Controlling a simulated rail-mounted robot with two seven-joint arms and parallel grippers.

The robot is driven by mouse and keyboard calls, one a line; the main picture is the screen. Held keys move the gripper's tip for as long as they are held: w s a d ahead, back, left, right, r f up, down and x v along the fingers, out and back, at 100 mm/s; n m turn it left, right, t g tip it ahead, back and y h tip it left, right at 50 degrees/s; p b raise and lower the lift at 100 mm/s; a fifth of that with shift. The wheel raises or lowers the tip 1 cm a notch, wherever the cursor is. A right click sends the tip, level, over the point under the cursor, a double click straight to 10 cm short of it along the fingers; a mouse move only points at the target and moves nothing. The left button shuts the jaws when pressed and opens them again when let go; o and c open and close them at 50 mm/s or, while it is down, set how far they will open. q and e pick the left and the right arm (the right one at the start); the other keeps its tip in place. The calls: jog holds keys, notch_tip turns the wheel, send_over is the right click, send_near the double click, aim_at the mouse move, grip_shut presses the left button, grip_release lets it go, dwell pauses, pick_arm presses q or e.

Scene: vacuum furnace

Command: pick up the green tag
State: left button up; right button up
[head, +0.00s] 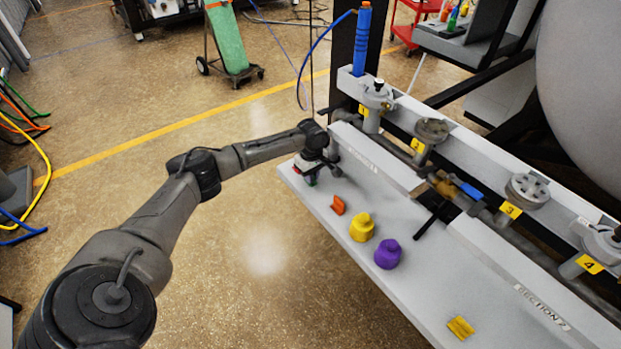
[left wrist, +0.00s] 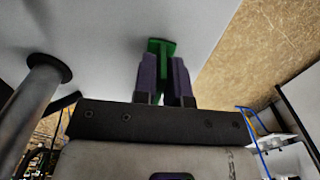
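The green tag (left wrist: 161,47) shows in the left wrist view, with its narrow upright part between the two purple-grey fingers of my left gripper (left wrist: 164,75). The fingers are close together on either side of it and appear shut on it. In the head view my left gripper (head: 316,172) points down at the far left end of the grey shelf (head: 400,285). Only a small bit of the green tag (head: 312,181) shows there, under the gripper. Whether the tag touches the shelf is hard to tell. My right gripper is not in view.
An orange tag (head: 338,205), a yellow knob-shaped piece (head: 361,227), a purple one (head: 388,254) and a yellow tag (head: 461,327) stand along the shelf. A pipe rail (head: 470,165) with numbered valves and a blue-handled valve (head: 469,191) runs behind. The floor in front is clear.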

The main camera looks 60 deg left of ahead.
pick_arm(q)
grip_shut()
jog(key=shift+r, duration=0.1)
